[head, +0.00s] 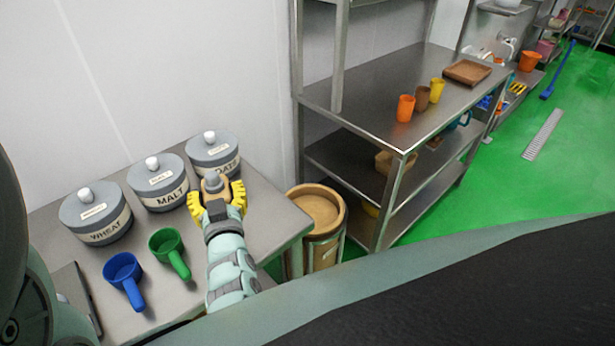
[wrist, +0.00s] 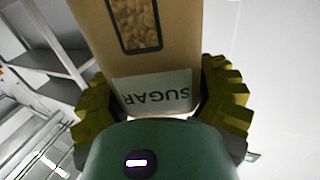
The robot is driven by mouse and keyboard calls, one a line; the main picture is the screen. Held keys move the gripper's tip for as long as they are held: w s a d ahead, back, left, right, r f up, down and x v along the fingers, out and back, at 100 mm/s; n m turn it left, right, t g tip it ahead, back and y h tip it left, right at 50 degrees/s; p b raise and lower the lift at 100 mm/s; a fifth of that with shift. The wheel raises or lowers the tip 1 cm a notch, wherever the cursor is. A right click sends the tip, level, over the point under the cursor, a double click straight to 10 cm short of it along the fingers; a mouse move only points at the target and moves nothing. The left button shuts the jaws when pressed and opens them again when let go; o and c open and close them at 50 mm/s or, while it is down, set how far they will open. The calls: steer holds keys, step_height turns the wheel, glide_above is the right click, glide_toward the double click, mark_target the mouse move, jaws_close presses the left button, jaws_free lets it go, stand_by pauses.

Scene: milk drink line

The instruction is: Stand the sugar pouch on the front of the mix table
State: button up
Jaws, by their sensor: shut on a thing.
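The sugar pouch (wrist: 165,75) is tan with a dark-edged window and a label reading SUGAR, which shows upside down in the wrist view. My gripper (wrist: 160,108) has its yellow fingers on both sides of the pouch, shut on it. In the head view my gripper (head: 216,198) is over the right part of a steel table (head: 265,215), close to the oats canister. I cannot tell whether this is the mix table.
Grey canisters marked wheat (head: 97,216), malt (head: 158,183) and oats (head: 212,152) stand along the back. A blue scoop (head: 123,270) and a green scoop (head: 167,245) lie in front. A brown barrel (head: 317,210) and a steel shelf table (head: 375,90) with cups stand right.

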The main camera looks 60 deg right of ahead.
steer(key=shift+w, duration=0.1)
steer(key=o, duration=1.4)
steer(key=shift+f, duration=0.1)
steer(key=b+v, duration=0.1)
steer(key=v, duration=1.1)
